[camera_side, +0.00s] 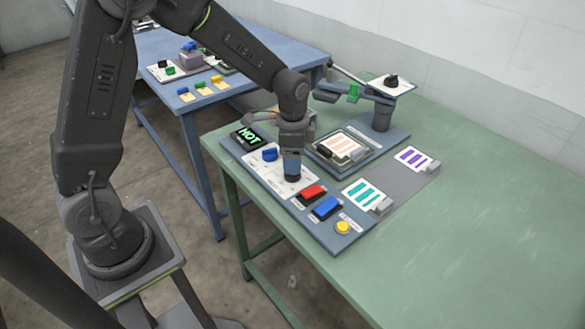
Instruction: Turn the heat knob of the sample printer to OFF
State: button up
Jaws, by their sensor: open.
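The sample printer's control strip (331,232) runs along the near left edge of the green table. Its display (248,137) reads HOT in green. A blue knob (269,154) sits on the white panel just below the display; its label and pointer are too small to read. My gripper (292,178) points down over the panel, to the right of and nearer than the blue knob, and apart from it in the picture. It is open, with nothing visible in it. It hides the panel part behind it, so I cannot tell whether another knob is there.
Red (312,192) and blue (327,208) rocker-like blocks and a yellow button (343,227) lie along the strip. A platen with a striped sheet (342,147) and a raised arm with a green handle (353,91) stand behind. Striped cards (363,194) lie right. The table's right side is clear.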

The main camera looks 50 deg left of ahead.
jog(key=shift+f, duration=2.15)
jog(key=c, duration=0.9)
